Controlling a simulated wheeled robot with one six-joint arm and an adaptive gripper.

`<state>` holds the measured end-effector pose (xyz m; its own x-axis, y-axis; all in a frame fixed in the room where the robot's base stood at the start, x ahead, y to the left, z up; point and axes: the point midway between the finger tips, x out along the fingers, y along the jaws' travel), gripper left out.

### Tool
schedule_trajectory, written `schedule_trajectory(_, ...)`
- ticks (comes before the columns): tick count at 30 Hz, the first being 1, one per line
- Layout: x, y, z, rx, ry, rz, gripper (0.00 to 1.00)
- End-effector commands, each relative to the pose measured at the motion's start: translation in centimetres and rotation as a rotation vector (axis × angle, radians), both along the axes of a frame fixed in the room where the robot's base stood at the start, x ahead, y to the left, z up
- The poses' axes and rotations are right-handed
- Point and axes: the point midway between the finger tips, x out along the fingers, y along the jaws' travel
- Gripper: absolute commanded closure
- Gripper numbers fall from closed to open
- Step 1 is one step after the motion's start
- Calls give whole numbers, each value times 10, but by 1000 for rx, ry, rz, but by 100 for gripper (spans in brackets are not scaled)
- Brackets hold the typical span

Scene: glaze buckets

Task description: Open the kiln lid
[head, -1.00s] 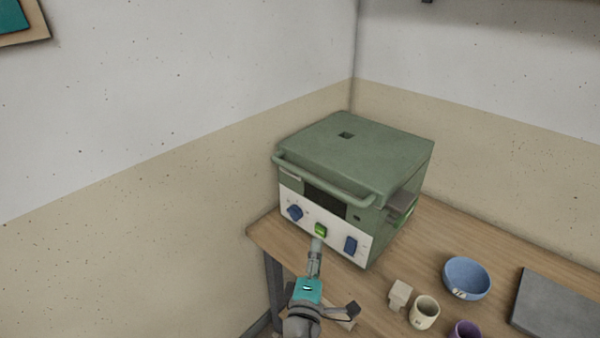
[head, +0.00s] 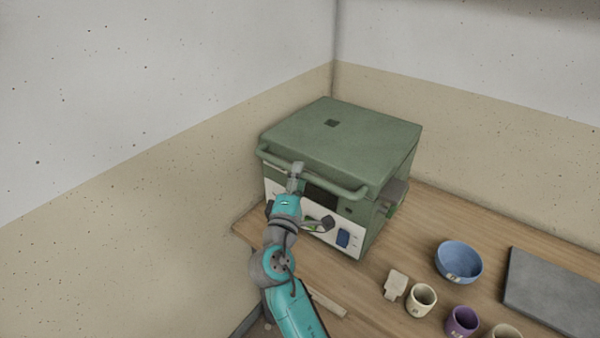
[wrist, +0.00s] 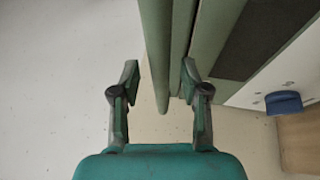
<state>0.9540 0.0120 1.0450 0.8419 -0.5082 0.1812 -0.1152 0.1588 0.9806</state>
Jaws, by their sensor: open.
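The green kiln (head: 345,165) stands on the wooden bench in the corner, its lid (head: 350,130) down and flat. A green bar handle (head: 335,186) runs along the front edge of the lid. My gripper (head: 296,168) is at the left part of this handle in the head view. In the wrist view my gripper (wrist: 160,82) is open, with one finger on each side of the handle bar (wrist: 155,45). The right finger lies close to the lid's front edge. I cannot tell whether either finger touches the bar.
The kiln's white front panel carries a blue switch (head: 343,238); my arm covers part of the panel. Right of the kiln are a small beige block (head: 396,284), a cream cup (head: 421,300), a purple cup (head: 462,321), a blue bowl (head: 458,261) and a grey slab (head: 555,293). Walls close in behind and left.

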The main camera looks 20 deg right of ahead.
Motion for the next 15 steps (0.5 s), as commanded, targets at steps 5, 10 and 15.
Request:
schedule_trajectory(5, 12, -8, 2, 1, 0, -1, 54)
schedule_trajectory(10, 15, -9, 3, 1, 0, 1, 54)
schedule_trajectory(15, 14, -9, 3, 1, 0, 1, 54)
